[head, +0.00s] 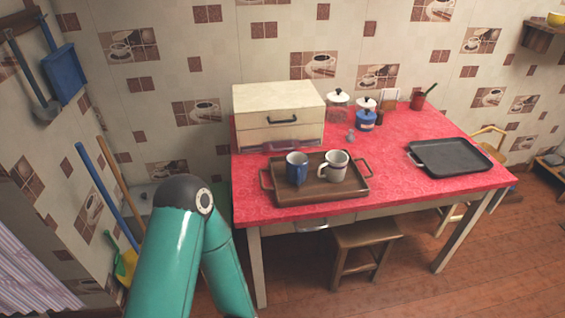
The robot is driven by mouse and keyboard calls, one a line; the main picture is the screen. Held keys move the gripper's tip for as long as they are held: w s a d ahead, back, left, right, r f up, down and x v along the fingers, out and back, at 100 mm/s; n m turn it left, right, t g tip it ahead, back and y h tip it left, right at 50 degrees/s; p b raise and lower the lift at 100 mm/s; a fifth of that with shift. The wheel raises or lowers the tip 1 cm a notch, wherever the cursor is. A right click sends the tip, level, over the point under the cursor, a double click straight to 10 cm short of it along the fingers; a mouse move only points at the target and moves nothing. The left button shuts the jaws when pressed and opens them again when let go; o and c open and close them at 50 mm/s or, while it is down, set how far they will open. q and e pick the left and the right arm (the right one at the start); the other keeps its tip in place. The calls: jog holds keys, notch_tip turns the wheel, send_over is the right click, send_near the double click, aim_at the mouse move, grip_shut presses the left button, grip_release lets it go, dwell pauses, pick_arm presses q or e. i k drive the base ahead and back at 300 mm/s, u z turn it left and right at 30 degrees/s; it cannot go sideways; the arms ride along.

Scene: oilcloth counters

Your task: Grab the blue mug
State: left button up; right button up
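The blue mug (296,169) stands upright on a brown wooden tray (318,196) near the front left of the red-covered table. A white mug with a dark rim (335,165) stands close beside it on the right, on the same tray. My teal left arm comes up from the bottom left, in front of the table. Its elbow is bent and the forearm points down out of the picture, so the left gripper is out of view. My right gripper is also out of view.
The red table (420,195) also holds a beige bread box (277,112) behind the tray, jars at the back, and a black tray (447,157) at the right. A wooden stool (364,240) stands under the front edge. Red cloth is clear between the trays.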

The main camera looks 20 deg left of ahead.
aim_at(297, 161)
jog(key=u, duration=0.2)
jog(key=i, duration=0.95)
jog(key=z, duration=0.05)
